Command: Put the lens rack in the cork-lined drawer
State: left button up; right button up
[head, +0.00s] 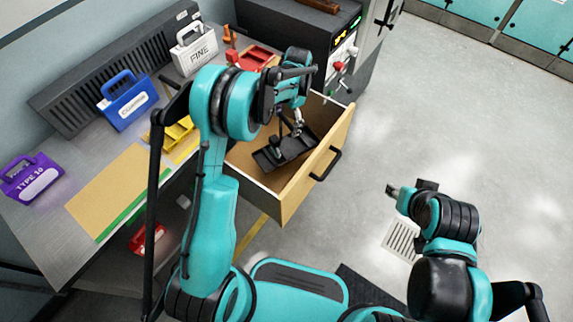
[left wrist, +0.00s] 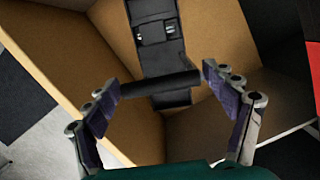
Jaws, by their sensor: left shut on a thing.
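The lens rack (head: 294,149) is a black tray with a raised bar handle, inside the outline of the open cork-lined drawer (head: 318,167). The drawer has tan walls and a black front pull. My left gripper (head: 296,128) is over the drawer, shut on the rack's handle. In the left wrist view the gripper's fingers (left wrist: 162,82) hold the ends of the black bar, and the rack (left wrist: 153,32) shows beyond it with small shiny parts. The rack is turned at an angle to the drawer walls. I cannot tell whether it touches the floor. My right gripper (head: 400,190) is away over the floor; its jaw opening is unclear.
The grey bench (head: 60,222) at left holds a purple caddy (head: 32,178), a blue caddy (head: 127,98), a white "FINE" caddy (head: 195,48), a yellow holder (head: 178,136) and a red tray (head: 256,58). A black machine (head: 300,40) stands behind the drawer.

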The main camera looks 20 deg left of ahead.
pick_arm(q)
jog(key=b, duration=0.4)
send_near(285, 148)
jog(key=f, duration=0.5)
jog(key=shift+s+a, duration=0.25)
jog(key=shift+s, duration=0.05)
jog(key=shift+f, duration=0.1)
jog(key=o, duration=1.8)
jog(key=shift+c, duration=0.2)
